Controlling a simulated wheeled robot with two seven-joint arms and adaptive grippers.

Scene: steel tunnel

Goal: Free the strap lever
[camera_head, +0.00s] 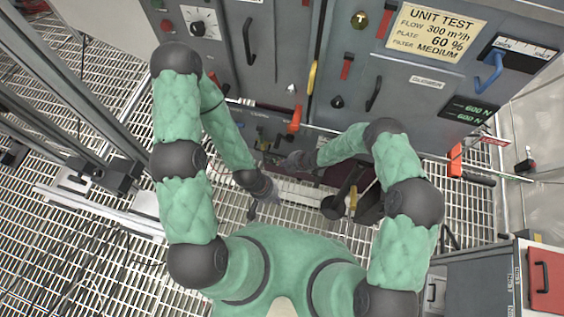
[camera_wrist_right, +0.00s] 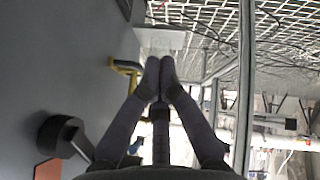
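Grey cabinet panels carry several levers and knobs, and I cannot tell which is the strap lever. A red-orange lever (camera_head: 295,118) sticks out low on the panel, below a yellow handle (camera_head: 312,78). My right gripper (camera_head: 294,159) reaches in front of the lower panel. In the right wrist view its fingers (camera_wrist_right: 161,76) meet at the tips, with nothing clear between them. A yellow bracket-like handle (camera_wrist_right: 125,68) is just left of the fingertips, apparently apart from them. My left gripper (camera_head: 270,194) hangs lower, over the grating; its finger opening is too small to tell.
A pale block (camera_wrist_right: 160,40) lies beyond the right fingertips. A black knob (camera_wrist_right: 63,136) sticks out of the grey surface at left. A "UNIT TEST" sign (camera_head: 436,30) and a blue handle (camera_head: 490,72) are upper right. A red-fronted box (camera_head: 541,278) stands lower right. Grating floor (camera_head: 90,240) lies left.

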